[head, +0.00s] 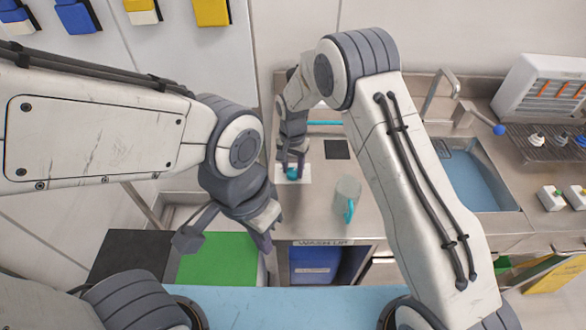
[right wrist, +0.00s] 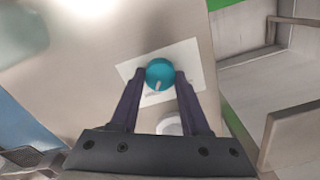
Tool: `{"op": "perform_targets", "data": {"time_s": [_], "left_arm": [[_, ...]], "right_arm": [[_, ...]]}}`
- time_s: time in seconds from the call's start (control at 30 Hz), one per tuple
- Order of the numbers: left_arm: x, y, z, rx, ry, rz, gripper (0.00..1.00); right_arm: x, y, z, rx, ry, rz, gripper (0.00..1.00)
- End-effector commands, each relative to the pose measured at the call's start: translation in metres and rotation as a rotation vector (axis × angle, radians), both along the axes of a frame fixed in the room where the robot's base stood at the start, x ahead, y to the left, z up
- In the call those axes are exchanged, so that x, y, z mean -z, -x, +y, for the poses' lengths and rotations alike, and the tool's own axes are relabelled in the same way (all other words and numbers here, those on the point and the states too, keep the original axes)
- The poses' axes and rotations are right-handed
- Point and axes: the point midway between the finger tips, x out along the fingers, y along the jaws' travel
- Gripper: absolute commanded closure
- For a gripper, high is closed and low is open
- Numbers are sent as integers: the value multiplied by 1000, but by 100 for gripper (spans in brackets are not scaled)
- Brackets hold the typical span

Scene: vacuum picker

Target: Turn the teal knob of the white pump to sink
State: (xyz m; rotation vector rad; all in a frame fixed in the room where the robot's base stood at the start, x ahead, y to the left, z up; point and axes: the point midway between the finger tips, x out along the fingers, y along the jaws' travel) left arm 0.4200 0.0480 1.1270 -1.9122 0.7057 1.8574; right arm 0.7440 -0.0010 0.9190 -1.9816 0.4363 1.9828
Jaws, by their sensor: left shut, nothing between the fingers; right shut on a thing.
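The teal knob (head: 292,173) sits on a white plate on the steel counter, and it also shows in the right wrist view (right wrist: 160,73). A small pale pointer mark on the knob faces the gripper's palm side. The white plate (right wrist: 188,55) has faint markings near the knob. My right gripper (head: 290,165) reaches down from above and is shut on the knob, one finger on each side. The body of the pump is not clearly visible. My left gripper (head: 262,240) is shut and empty, in front of the counter's left end, away from the knob.
A grey jug with a teal handle (head: 347,192) stands right of the knob. A dark square (head: 337,149) lies behind the jug. A sink (head: 478,180) with a tap is further right. A blue bin (head: 314,262) is under the counter. A green panel (head: 217,260) lies low left.

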Motion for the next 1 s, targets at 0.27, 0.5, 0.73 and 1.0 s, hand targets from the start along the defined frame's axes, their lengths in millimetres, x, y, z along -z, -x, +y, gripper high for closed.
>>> {"op": "perform_targets", "data": {"time_s": [0.27, 0.5, 0.73, 1.0], "left_arm": [[0, 0, 0, 0, 0, 0, 100], [0, 0, 0, 0, 0, 0, 100], [0, 0, 0, 0, 0, 0, 100], [3, 0, 0, 0, 0, 0, 100]], "right_arm": [[-1, -1, 0, 20, 0, -2, 100], [-1, -1, 0, 20, -1, -3, 100], [-1, -1, 0, 19, 0, -1, 24], [-6, -1, 0, 19, -1, -3, 24]]}}
